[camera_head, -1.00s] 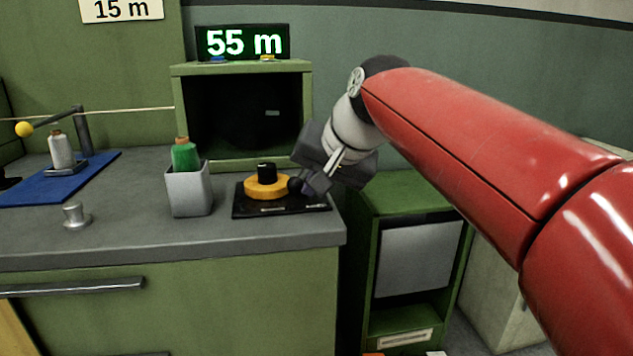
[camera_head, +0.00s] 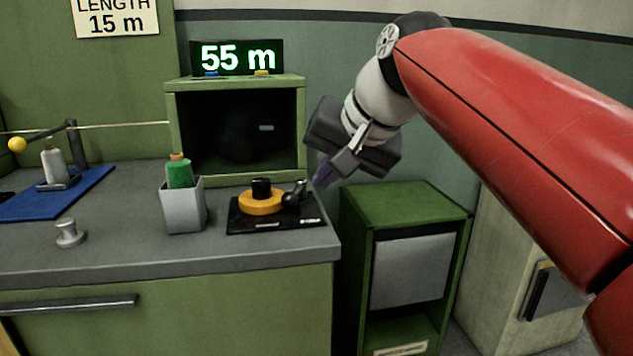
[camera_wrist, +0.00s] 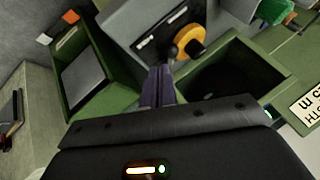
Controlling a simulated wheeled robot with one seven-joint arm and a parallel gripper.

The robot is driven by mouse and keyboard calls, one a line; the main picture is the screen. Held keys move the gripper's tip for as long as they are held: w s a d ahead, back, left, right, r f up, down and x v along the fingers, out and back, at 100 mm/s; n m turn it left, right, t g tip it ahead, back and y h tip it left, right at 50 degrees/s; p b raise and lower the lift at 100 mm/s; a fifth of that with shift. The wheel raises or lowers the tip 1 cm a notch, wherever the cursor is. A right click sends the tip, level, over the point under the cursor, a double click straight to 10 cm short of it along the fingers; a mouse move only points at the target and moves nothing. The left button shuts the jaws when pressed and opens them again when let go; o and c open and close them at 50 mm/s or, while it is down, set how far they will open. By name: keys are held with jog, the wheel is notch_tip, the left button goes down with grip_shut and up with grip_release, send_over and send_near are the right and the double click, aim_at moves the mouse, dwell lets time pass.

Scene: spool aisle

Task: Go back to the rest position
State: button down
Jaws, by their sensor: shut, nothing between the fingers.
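My gripper (camera_head: 322,181) is in the air to the right of the black device with the orange disc (camera_head: 262,203), above the gap beside the counter's right end. Its fingers are shut and hold nothing. In the wrist view the closed fingers (camera_wrist: 158,84) point toward the counter and the orange disc (camera_wrist: 188,43). My red arm reaches in from the right. The black device sits flat on the grey counter (camera_head: 130,246), apart from the gripper.
A green open box (camera_head: 235,180) stands on the counter under a lit "55 m" display (camera_head: 237,57). A grey cup (camera_head: 183,208) holds a green spool (camera_head: 179,172). A white spool (camera_head: 53,165) stands at left on a blue mat (camera_head: 90,181). A green cabinet (camera_head: 405,205) stands right of the counter.

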jog(key=shift+d, duration=0.1)
jog(key=s+d+f+h, duration=0.1)
jog(key=s+d+f, duration=0.4)
jog(key=f, duration=0.4)
jog(key=s+d+f+h, duration=0.2)
jog(key=s+d+f, duration=0.4)
jog(key=d+f, duration=0.1)
jog(key=s+d+f+h, duration=0.2)
jog(key=s+d+f, duration=0.3)
jog(key=f, duration=0.5)
jog(key=shift+s+d+f, duration=0.3)
jog(key=shift+s+d, duration=0.05)
jog(key=shift+d, duration=0.2)
